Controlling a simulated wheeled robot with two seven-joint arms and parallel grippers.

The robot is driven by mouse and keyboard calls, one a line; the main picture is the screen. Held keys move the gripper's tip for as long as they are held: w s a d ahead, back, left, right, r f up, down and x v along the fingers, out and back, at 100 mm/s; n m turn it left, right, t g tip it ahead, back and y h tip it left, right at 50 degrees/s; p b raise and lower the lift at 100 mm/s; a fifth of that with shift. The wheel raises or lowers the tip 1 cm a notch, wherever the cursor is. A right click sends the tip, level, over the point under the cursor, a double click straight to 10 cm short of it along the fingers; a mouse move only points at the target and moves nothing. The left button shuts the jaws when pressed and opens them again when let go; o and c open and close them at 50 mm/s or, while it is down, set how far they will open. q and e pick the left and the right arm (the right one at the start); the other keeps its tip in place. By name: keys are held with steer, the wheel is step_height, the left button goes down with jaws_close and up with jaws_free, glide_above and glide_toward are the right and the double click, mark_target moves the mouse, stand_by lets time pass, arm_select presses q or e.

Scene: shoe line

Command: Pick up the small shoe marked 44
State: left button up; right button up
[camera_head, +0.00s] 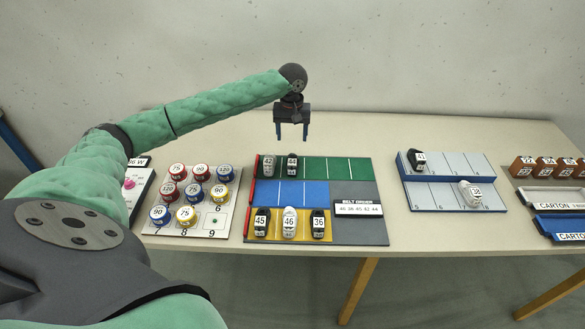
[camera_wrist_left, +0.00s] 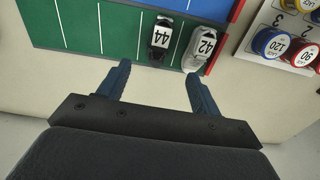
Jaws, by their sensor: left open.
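The small black shoe marked 44 shows upside down in the left wrist view (camera_wrist_left: 161,38), on the green strip of the sorting board. In the head view the black shoe (camera_head: 292,165) stands on that strip, second from its left end. A light grey shoe marked 42 (camera_head: 268,165) stands close beside it. My left gripper (camera_head: 291,136) is open and empty, behind the board's far edge and above table level. In the left wrist view its spread fingertips (camera_wrist_left: 157,76) point toward the two shoes, and nothing is between them. My right gripper is not in view.
Shoes marked 45 (camera_head: 261,223), 46 (camera_head: 289,223) and 36 (camera_head: 318,224) stand on the yellow strip. The blue strip (camera_head: 312,193) is empty. A board of round tins (camera_head: 230,223) lies left; a grey rack (camera_head: 440,192) with two shoes lies right.

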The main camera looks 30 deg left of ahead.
arm_select(q)
steer(key=b, duration=0.3)
glide_above(293, 157)
steer(key=f, duration=0.4)
steer(key=shift+s, duration=0.25)
steer(key=shift+f, duration=0.2)
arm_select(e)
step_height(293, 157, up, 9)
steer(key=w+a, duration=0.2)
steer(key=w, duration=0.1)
arm_select(q)
step_height(293, 157, down, 2)
steer(key=shift+p, duration=0.3)
steer(key=f+p, duration=0.1)
steer(key=f, duration=0.1)
steer(key=f+p, duration=0.1)
steer(key=f, duration=0.1)
steer(key=shift+w+f, duration=0.2)
steer(key=shift+f, duration=0.05)
steer(key=shift+a+f, duration=0.1)
steer(key=shift+f, duration=0.35)
steer(key=c, duration=0.9)
steer(key=shift+c, duration=0.8)
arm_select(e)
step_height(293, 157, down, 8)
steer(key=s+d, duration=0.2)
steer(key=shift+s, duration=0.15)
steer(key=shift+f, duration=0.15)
